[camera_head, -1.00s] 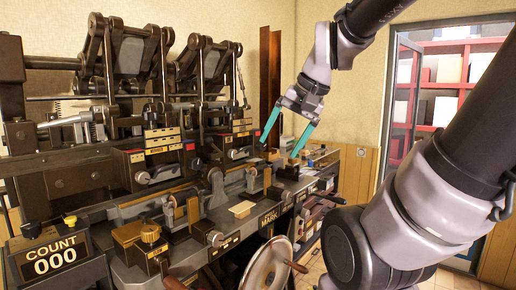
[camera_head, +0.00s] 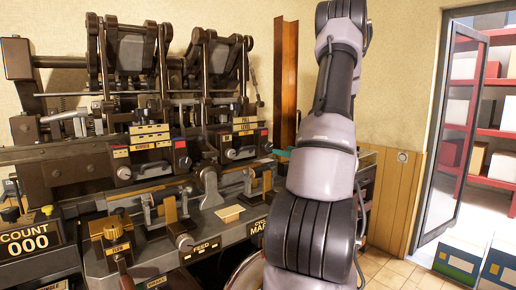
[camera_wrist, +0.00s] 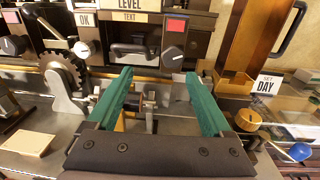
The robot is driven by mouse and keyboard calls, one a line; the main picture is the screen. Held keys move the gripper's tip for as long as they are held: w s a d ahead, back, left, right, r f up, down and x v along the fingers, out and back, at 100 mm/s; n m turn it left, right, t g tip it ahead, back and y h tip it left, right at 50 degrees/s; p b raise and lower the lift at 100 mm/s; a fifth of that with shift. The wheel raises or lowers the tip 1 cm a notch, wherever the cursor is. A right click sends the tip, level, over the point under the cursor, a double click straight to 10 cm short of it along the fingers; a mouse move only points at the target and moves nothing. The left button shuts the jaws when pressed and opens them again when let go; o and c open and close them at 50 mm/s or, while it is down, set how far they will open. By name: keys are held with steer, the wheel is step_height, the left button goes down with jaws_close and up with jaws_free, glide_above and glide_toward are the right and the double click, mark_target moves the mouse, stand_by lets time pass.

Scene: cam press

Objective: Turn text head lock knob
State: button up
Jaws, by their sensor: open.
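My gripper (camera_wrist: 160,74) is open and empty, with teal fingers pointing at the machine front. In the head view it is mostly hidden behind my arm. A sign reading TEXT (camera_wrist: 130,17) is above the fingers in the wrist view. I cannot tell which part is the text head lock knob.
A toothed wheel (camera_wrist: 64,77) stands left of the fingers. A brass cup (camera_wrist: 248,119), a blue ball-ended lever (camera_wrist: 300,151) and a SET DAY sign (camera_wrist: 267,84) are at the right. A pale block (camera_wrist: 27,143) lies on the bed. A glass door (camera_head: 447,140) stands open at right.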

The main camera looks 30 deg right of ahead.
mark_target(270, 147)
steer(key=shift+m+h, duration=0.5)
steer(key=w, duration=0.7)
steer(key=w+f, duration=0.1)
steer(key=w, duration=0.2)
steer(key=shift+w+d, duration=0.1)
steer(key=shift+w, duration=0.3)
jaws_close()
